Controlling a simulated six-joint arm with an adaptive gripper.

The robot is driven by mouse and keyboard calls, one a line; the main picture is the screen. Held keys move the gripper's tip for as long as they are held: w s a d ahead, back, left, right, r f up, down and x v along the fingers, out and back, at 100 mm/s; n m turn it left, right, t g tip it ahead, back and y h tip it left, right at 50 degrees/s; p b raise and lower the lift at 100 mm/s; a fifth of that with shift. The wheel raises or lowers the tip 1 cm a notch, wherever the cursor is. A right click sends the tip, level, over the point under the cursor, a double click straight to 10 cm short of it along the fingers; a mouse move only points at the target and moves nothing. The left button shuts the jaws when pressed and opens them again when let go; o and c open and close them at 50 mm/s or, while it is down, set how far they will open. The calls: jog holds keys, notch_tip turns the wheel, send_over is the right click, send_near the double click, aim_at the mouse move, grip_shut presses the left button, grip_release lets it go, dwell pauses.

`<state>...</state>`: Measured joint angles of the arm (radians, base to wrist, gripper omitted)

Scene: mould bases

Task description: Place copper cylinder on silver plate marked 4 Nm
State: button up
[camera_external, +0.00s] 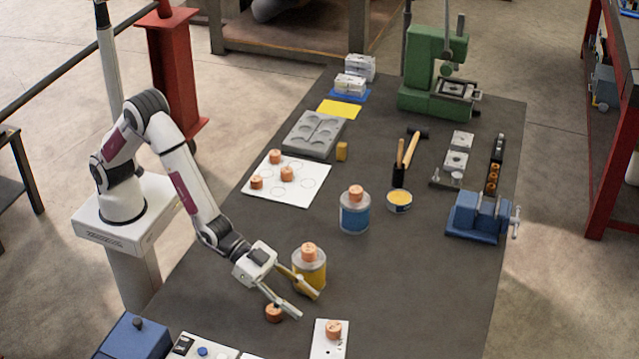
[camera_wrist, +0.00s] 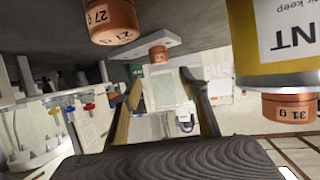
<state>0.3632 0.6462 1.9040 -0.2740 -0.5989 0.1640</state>
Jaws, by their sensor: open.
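My gripper (camera_external: 308,307) is open and empty, low over the front of the table; its spread fingers also show in the wrist view (camera_wrist: 160,80). A copper cylinder (camera_external: 274,313) stands on the table left of the fingers; a cylinder marked 27 g (camera_wrist: 112,20) shows at the top of the wrist view. A pale plate (camera_external: 323,351) lies in front of the gripper with a copper cylinder (camera_external: 333,329) on it. A yellow can (camera_external: 309,280) behind the fingers carries a copper cylinder (camera_external: 308,252), marked 31 g in the wrist view (camera_wrist: 291,108). No 4 Nm marking is readable.
A blue can (camera_external: 355,217) carries another cylinder. A white sheet (camera_external: 310,184) holds three cylinders. Silver blocks (camera_external: 456,161), a blue vise (camera_external: 478,215) and a green press (camera_external: 430,75) stand at right. The table right of the yellow can is clear.

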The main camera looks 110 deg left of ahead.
jog(key=shift+v, duration=1.65)
jog(key=shift+r, duration=0.15)
jog(key=s+a+r+g, duration=0.2)
jog(key=s+a+r, duration=0.4)
jog(key=s, duration=0.2)
jog(key=s+a+r+g, duration=0.2)
jog(key=s+a+r, duration=0.3)
jog(key=s, duration=0.3)
jog(key=s+a+g+y, duration=0.1)
jog(key=s+a, duration=0.2)
jog(key=s, duration=0.6)
jog(key=s+a+n+g, duration=0.1)
jog(key=s+a, duration=0.3)
jog(key=s, duration=0.6)
jog(key=s+a+n+g+y, duration=0.1)
jog(key=s+a, duration=0.2)
jog(key=s, duration=0.6)
jog(key=shift+a+g+y, duration=0.25)
jog(key=shift+g+y, duration=0.05)
jog(key=shift+g, duration=0.1)
